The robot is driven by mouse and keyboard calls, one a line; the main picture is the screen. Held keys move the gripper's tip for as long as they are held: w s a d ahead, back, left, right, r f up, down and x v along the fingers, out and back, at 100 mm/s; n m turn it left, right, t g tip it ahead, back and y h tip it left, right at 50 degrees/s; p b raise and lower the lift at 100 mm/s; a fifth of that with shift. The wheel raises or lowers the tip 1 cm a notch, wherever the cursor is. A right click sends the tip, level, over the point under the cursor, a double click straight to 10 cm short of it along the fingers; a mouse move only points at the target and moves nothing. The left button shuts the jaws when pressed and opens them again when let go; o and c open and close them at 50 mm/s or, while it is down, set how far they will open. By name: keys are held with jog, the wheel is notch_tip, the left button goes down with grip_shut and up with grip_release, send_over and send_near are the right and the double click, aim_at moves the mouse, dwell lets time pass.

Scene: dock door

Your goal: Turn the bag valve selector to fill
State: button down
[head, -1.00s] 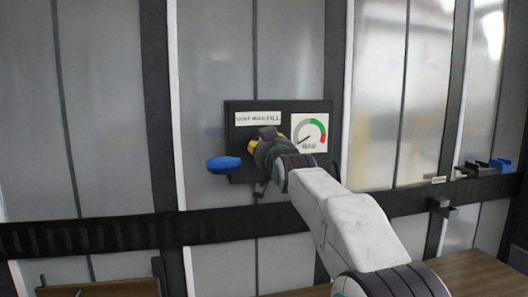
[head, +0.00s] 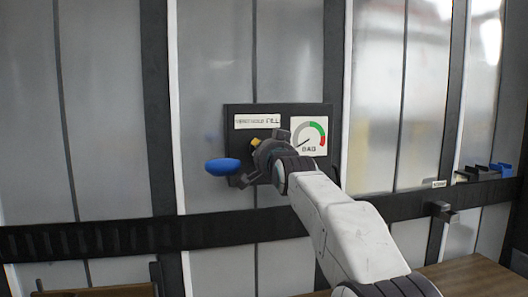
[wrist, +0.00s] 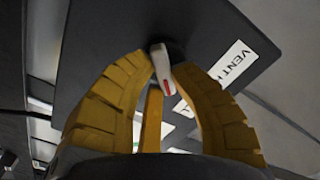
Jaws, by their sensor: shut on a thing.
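The valve selector (wrist: 163,68) is a pale grey knob with a red mark, seen in the wrist view between the yellow fingertips. My gripper (wrist: 161,62) is shut on it, and the knob sits tilted relative to the picture. In the head view my gripper (head: 257,149) is at the lower left of the dark panel (head: 232,110) and hides the selector. A white label (head: 257,121) above it carries the positions; FILL is at its right end. In the wrist view the label (wrist: 235,62) shows "VENT". The round gauge (head: 309,137) marked BAG has its needle toward the lower left.
A blue oval knob (head: 222,166) sticks out left of my gripper. A dark rail (head: 110,234) crosses the wall below the panel. Small dark and blue holders (head: 485,172) are at the far right. Wooden surfaces show along the bottom edge.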

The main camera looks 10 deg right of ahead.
jog(key=shift+r, duration=0.15)
jog(key=c, duration=1.1)
grip_release()
jog(key=shift+a, duration=0.1)
jog(key=shift+o, duration=0.2)
jog(key=shift+s, duration=0.15)
jog(key=s, duration=1.1)
jog(key=shift+s, duration=0.35)
